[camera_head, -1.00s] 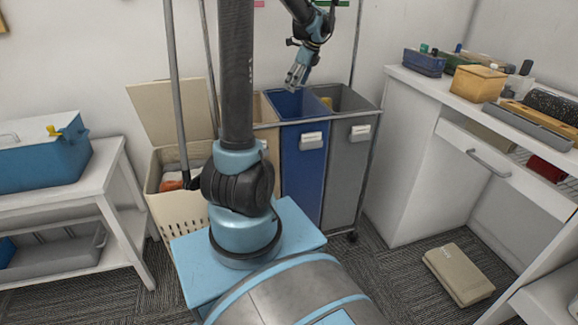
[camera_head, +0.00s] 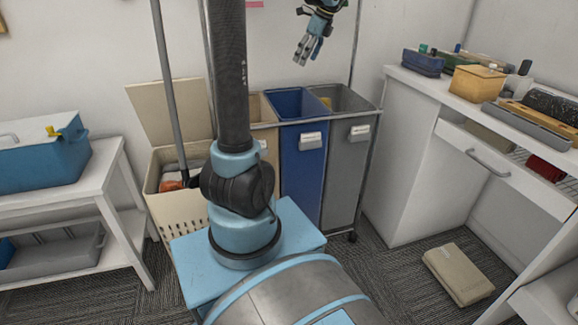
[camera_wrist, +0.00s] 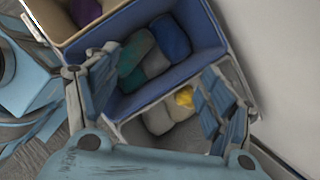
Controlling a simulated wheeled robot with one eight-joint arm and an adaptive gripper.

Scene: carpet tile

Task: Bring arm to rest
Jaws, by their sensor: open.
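My gripper (camera_head: 307,50) is raised above the sorting bins at the back, fingers pointing down, open and empty. In the wrist view my gripper (camera_wrist: 155,100) shows its two fingers spread wide over the bins. Below it are the blue bin (camera_head: 303,165) and the grey bin (camera_head: 346,170). In the wrist view the blue bin (camera_wrist: 110,32) holds blue, green and grey items, and the grey bin (camera_wrist: 130,128) holds pale items and a yellow one.
A hamper (camera_head: 180,215) with an open lid stands left of the bins. A white shelf (camera_head: 95,190) with a blue toolbox (camera_head: 40,160) is at the left. A white counter (camera_head: 425,85) with boxes is at the right. A folded beige item (camera_head: 458,274) lies on the carpet.

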